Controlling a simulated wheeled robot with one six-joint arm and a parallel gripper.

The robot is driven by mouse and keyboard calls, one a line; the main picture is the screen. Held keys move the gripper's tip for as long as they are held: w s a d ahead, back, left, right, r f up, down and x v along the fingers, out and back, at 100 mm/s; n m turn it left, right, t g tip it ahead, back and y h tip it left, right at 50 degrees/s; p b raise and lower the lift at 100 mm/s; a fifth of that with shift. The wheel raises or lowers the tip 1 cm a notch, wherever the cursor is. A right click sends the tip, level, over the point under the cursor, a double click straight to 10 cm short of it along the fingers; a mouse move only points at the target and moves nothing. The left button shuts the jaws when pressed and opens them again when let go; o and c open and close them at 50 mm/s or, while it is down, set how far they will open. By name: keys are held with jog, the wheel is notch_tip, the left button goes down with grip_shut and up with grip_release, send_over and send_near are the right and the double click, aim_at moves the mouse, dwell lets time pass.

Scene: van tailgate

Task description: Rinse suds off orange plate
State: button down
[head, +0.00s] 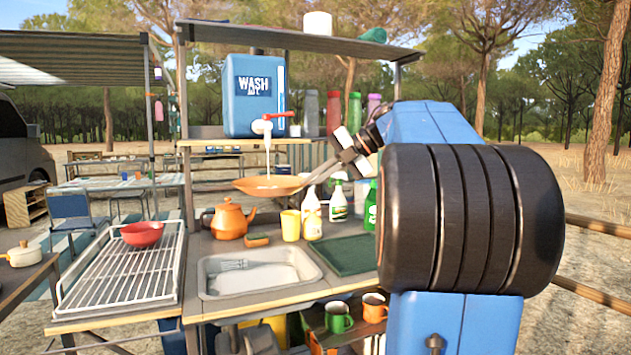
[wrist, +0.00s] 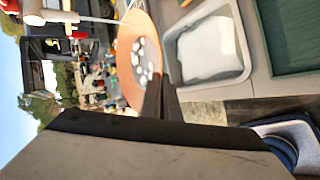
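The orange plate (head: 262,187) is held nearly level in the air above the counter, under the tap (head: 263,126) of the blue wash container (head: 243,95). A thin pale stream (head: 267,158) runs from the tap down to the plate. My gripper (head: 318,173) is shut on the plate's right edge. In the wrist view the plate (wrist: 128,40) stands on edge in the picture, with several white suds patches (wrist: 146,58) on its face. A dark finger (wrist: 156,98) covers part of its rim.
A grey wash basin (head: 300,283) is set in the counter below. An orange teapot (head: 230,220), a yellow cup (head: 290,225) and spray bottles (head: 338,203) stand behind it. A dark green mat (head: 345,255) lies right; a wire rack (head: 120,275) with a red bowl (head: 142,234) stands left.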

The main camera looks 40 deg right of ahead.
aim_at(303, 179)
jog(key=shift+w+d+f, duration=0.25)
jog(key=shift+w+d, duration=0.1)
jog(key=shift+w, duration=0.85)
jog(key=shift+w+d+f, duration=0.25)
jog(key=shift+w+d, duration=0.1)
jog(key=shift+w, duration=0.8)
jog(key=shift+w+d+f, duration=0.25)
jog(key=shift+w+d, duration=0.1)
jog(key=shift+w, duration=0.85)
jog(key=shift+s, duration=0.1)
jog(key=s+a, duration=0.2)
jog(key=s, duration=0.5)
jog(key=shift+s+a, duration=0.15)
jog(key=shift+s, duration=0.1)
jog(key=s+a+r, duration=0.1)
jog(key=s+r, duration=0.3)
jog(key=shift+s+a, duration=0.2)
jog(key=shift+s, duration=0.2)
dwell(0.5)
